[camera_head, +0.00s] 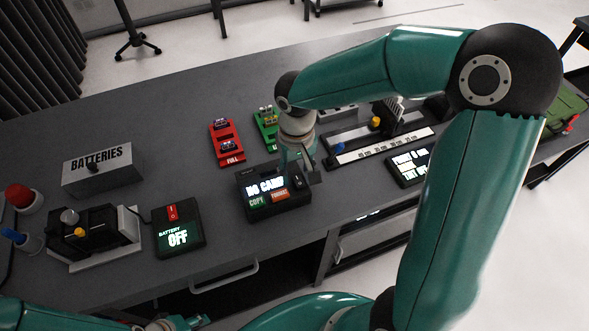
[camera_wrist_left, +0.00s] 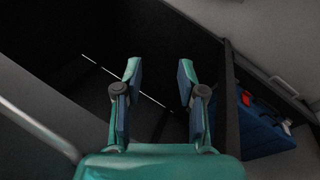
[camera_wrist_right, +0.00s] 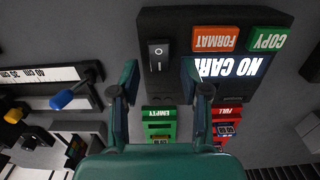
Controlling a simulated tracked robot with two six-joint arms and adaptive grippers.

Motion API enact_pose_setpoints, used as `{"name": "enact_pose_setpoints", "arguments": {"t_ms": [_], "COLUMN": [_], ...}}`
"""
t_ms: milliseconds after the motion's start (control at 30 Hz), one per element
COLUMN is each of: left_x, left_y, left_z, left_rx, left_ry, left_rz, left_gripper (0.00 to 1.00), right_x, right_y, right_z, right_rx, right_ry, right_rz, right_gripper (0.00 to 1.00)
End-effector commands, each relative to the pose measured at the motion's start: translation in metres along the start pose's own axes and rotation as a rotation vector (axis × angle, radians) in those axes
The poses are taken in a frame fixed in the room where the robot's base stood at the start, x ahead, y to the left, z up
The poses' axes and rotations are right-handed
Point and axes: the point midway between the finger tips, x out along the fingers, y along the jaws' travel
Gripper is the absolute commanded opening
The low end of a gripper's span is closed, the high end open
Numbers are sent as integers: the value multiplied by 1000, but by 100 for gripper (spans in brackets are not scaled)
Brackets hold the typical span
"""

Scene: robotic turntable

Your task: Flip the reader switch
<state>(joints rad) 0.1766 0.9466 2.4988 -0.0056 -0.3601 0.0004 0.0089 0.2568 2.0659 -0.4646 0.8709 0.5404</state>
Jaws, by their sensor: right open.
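The reader (camera_head: 258,209) is a black box on the table with a lit "NO CARD" screen, a green COPY button and an orange FORMAT button. My right gripper (camera_head: 301,174) is open and empty over the switch end of the reader. In the right wrist view (camera_wrist_right: 160,75) its fingertips flank the switch's line; contact cannot be told. My left gripper (camera_wrist_left: 160,75) is open and empty, low by the table's front; only part shows at the head view's bottom.
A battery box (camera_head: 180,241) reading OFF with a red switch stands left of the reader. Red (camera_head: 227,150) and green (camera_head: 264,125) card holders lie behind it. A slider rail (camera_head: 380,146) and a text screen (camera_head: 411,166) are to the right.

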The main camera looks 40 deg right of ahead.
Motion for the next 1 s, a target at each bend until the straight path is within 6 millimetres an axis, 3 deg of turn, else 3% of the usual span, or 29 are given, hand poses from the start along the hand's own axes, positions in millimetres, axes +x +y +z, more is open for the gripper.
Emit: {"name": "enact_pose_setpoints", "arguments": {"t_ms": [200,467,733,1000], "left_x": [0,0,8,52], "left_y": [0,0,-3,-19], "left_z": [0,0,0,0], "left_rx": [0,0,0,0], "left_ry": [0,0,0,0], "left_rz": [0,0,0,0], "left_gripper": [40,40,40,40], "right_x": [0,0,2,5], "right_y": [0,0,0,-1], "right_z": [0,0,0,4], "right_rx": [0,0,-1,-4], "right_ry": [0,0,20,169], "right_rz": [0,0,0,-1], "right_gripper": [44,1,0,0]}}
